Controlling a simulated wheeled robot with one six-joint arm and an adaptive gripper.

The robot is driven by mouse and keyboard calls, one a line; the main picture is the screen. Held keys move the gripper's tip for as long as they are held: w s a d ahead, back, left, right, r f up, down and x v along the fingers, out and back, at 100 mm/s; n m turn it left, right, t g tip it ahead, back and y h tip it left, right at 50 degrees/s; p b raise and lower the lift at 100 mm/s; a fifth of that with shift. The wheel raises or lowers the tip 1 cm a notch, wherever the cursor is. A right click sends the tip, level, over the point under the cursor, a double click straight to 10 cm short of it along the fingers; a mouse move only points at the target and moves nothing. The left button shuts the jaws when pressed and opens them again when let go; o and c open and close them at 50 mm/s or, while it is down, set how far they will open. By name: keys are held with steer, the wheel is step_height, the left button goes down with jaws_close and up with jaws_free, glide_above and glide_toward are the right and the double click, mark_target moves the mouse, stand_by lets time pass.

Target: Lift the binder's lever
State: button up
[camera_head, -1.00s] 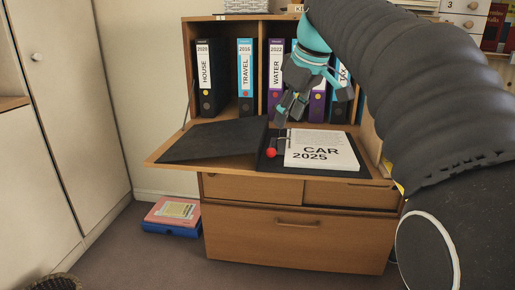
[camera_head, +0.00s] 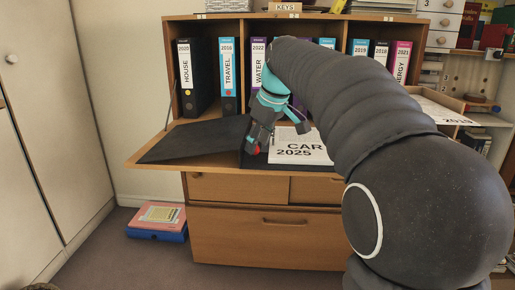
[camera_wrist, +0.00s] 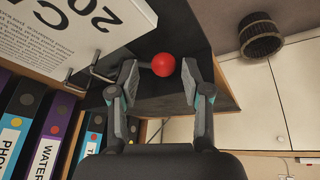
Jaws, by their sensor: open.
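The open black binder (camera_head: 195,140) lies on the bureau's fold-down flap, its cover spread to the left. White pages (camera_head: 300,146) marked "CAR 2025" lie on its right side. The lever ends in a red ball knob (camera_head: 257,150), which also shows in the wrist view (camera_wrist: 163,65). Metal ring wires (camera_wrist: 103,73) stand beside the pages. My gripper (camera_head: 262,138) is over the binder's middle, down at the knob. In the wrist view my gripper (camera_wrist: 160,78) is open, with the red knob between its fingertips and a gap visible on both sides.
Several upright binders, including "HOUSE" (camera_head: 196,76) and "TRAVEL" (camera_head: 229,75), stand in the bureau behind the flap. The wooden flap edge (camera_head: 150,174) is in front. A pink and blue stack (camera_head: 158,221) lies on the floor at left. A wastebasket (camera_wrist: 260,37) shows in the wrist view.

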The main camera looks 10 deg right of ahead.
steer(key=shift+x, duration=0.95)
steer(key=shift+r, duration=0.1)
